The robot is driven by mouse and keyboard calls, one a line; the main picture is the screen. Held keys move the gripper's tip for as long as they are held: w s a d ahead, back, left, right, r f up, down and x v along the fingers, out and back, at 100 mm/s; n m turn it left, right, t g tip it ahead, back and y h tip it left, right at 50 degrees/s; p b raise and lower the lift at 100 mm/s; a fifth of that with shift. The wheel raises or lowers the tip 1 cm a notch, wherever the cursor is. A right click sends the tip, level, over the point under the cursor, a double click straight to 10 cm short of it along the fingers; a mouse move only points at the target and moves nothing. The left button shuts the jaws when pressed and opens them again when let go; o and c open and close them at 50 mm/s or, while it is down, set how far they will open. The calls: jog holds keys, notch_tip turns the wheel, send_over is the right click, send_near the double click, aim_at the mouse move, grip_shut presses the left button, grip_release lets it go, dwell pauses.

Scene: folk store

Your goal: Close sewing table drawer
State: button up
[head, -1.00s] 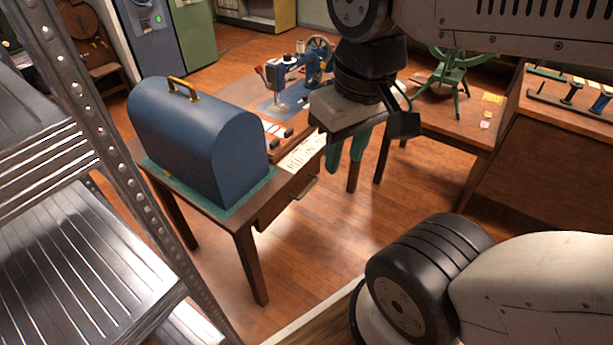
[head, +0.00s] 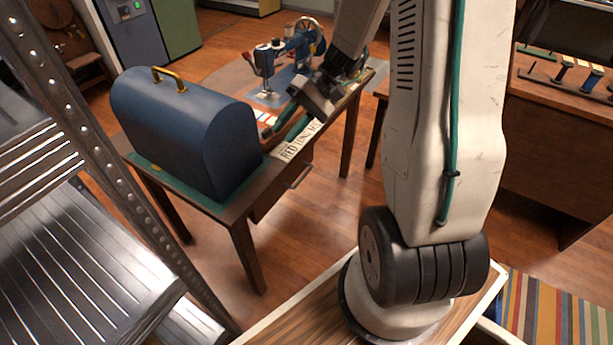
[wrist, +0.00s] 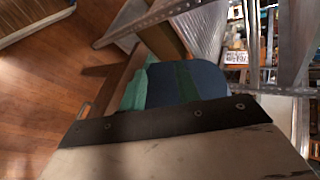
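The sewing table (head: 232,222) is a dark wooden table at centre left in the head view. It carries a blue sewing machine (head: 290,62) and a blue domed case (head: 185,130) with a brass handle. The sewing table drawer (head: 283,190) is under the near right edge, with a small handle (head: 300,177) facing right. How far it stands out is unclear. My gripper (head: 284,128) is over the tabletop beside the case, above and behind the drawer, with its fingers pointing down left. Their gap cannot be made out. In the wrist view the case (wrist: 165,85) shows, but the drawer cannot be made out.
A metal shelf rack (head: 90,255) stands close at the left, also in the wrist view (wrist: 205,35). A lettered strip (head: 297,145) lies along the table edge. Another wooden table (head: 560,170) stands at the right. The floor (head: 325,205) right of the drawer is clear.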

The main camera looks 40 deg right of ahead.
jog(key=w+d+f+m+t, duration=0.1)
jog(key=d+f+m+t, duration=0.45)
jog(key=f, duration=0.85)
jog(key=d+f+m+t, duration=0.2)
jog(key=d+f+t, duration=0.65)
jog(key=f, duration=0.65)
jog(key=w+a+f+g, duration=0.1)
jog(key=w+a+g, duration=0.1)
jog(key=w, duration=0.3)
jog(key=shift+w+a+f, duration=0.25)
jog(key=shift+w+a, duration=0.15)
jog(key=shift+a, duration=0.2)
jog(key=shift+m, duration=0.25)
grip_shut()
